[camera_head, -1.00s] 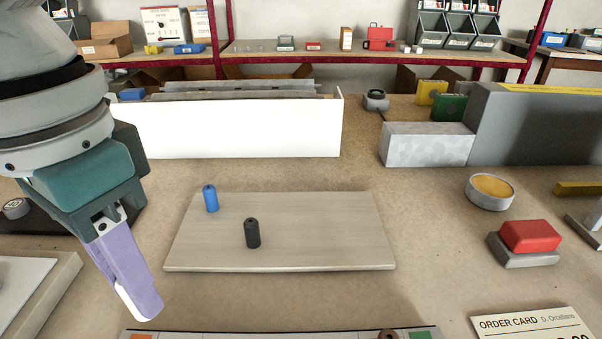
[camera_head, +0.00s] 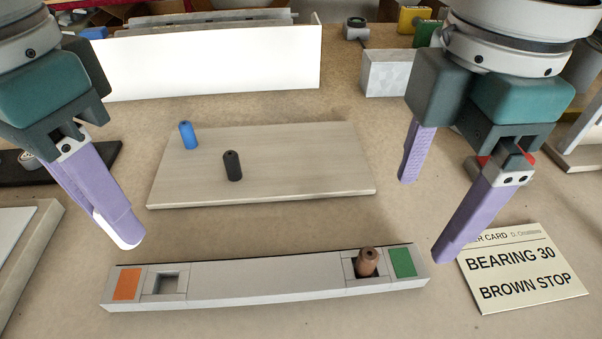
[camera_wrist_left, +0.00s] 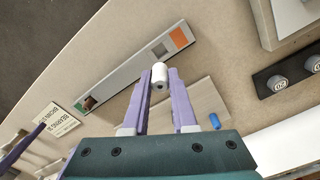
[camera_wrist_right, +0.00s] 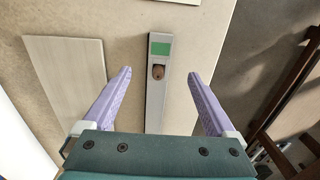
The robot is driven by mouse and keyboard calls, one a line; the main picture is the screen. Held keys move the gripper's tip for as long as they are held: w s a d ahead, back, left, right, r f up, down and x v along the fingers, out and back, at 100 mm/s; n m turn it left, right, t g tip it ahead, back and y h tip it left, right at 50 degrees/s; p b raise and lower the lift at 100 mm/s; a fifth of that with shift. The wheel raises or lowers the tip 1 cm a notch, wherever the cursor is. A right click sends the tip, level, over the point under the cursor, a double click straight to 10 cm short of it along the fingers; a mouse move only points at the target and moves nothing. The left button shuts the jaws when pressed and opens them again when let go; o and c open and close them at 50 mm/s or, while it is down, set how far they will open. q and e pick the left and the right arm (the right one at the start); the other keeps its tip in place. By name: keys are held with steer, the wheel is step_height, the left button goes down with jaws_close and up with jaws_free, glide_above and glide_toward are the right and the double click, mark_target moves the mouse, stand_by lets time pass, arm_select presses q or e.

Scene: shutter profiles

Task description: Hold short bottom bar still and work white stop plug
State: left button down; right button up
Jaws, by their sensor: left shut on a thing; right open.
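The short bottom bar (camera_head: 265,282) lies across the front of the table, with an orange patch at its left end and a green patch at its right end. Its left square socket (camera_head: 168,283) is empty. A brown stop plug (camera_head: 367,262) stands in the right socket.
A wooden board (camera_head: 290,165) behind the bar carries a blue plug (camera_head: 187,135) and a black plug (camera_head: 232,166). An order card (camera_head: 522,270) reading "BEARING 30, BROWN STOP" lies at the right. A white panel (camera_head: 200,63) stands behind. Table between board and bar is clear.

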mark_target(396, 263)
step_height(396, 263, down, 11)
steer(key=shift+f, duration=0.15)
stand_by(0.4)
jaws_close()
stand_by(0.6)
